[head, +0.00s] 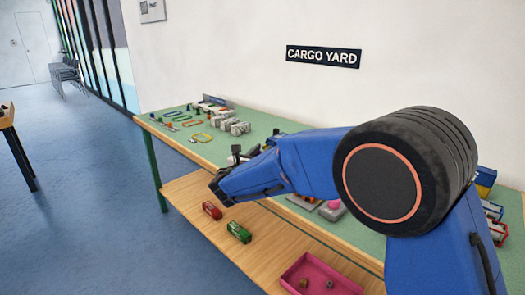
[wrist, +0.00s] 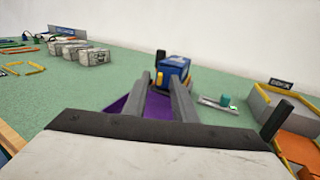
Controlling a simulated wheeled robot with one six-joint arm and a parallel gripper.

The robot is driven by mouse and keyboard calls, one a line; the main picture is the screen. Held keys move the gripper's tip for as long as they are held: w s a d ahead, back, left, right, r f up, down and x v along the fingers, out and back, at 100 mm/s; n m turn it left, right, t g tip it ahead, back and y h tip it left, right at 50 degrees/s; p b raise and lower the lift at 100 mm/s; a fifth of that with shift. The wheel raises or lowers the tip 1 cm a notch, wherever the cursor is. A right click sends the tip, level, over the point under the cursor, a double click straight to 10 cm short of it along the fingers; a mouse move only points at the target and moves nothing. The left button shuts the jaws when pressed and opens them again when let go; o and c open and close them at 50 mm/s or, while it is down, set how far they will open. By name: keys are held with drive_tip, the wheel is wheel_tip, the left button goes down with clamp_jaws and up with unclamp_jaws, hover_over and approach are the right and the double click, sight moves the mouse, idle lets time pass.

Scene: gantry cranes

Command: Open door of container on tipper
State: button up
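My gripper (wrist: 160,76) reaches out over the green table in the wrist view, with two grey fingers apart and a gap between them. In the head view my gripper (head: 252,153) is small and partly covered by my blue arm. A blue vehicle (wrist: 173,68) with a little yellow stands just beyond the fingertips and may be the tipper. A purple surface (wrist: 155,106) shows between and beside the fingers; I cannot tell whether it is part of the vehicle. I cannot make out a container door. My gripper's body hides the near area.
The green table (head: 157,119) runs along the wall. Several grey blocks (wrist: 82,52) and coloured frames lie on its left part. The lower shelf holds a red container (head: 212,210), a green container (head: 239,232) and a pink tray (head: 322,262).

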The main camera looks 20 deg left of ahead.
drive_tip(key=shift+w, duration=0.4)
clamp_jaws()
drive_tip(key=shift+d+y, duration=0.1)
drive_tip(key=shift+y, duration=0.2)
drive_tip(key=shift+s+d+n+y, duration=0.15)
drive_tip(key=shift+d+n+y, duration=0.1)
drive_tip(key=shift+n+y, duration=0.5)
drive_tip(key=shift+s+d+n+y, duration=0.1)
drive_tip(key=shift+d+n+y, duration=0.15)
drive_tip(key=shift+n+y, duration=0.5)
drive_tip(key=shift+s+d+n+g+y, duration=0.15)
drive_tip(key=shift+n+g+y, duration=0.3)
drive_tip(key=shift+y, duration=0.45)
drive_tip(key=shift+s+d+n+g+y, duration=0.1)
drive_tip(key=shift+d+n+g+y, duration=0.2)
drive_tip(key=shift+n+y, duration=0.45)
drive_tip(key=shift+s+d+n+g+y, duration=0.15)
drive_tip(key=shift+n+g+y, duration=0.25)
drive_tip(key=shift+y, duration=0.65)
drive_tip(key=shift+w+g+y, duration=0.1)
drive_tip(key=shift+g+y, duration=0.15)
drive_tip(key=shift+y, duration=0.05)
unclamp_jaws()
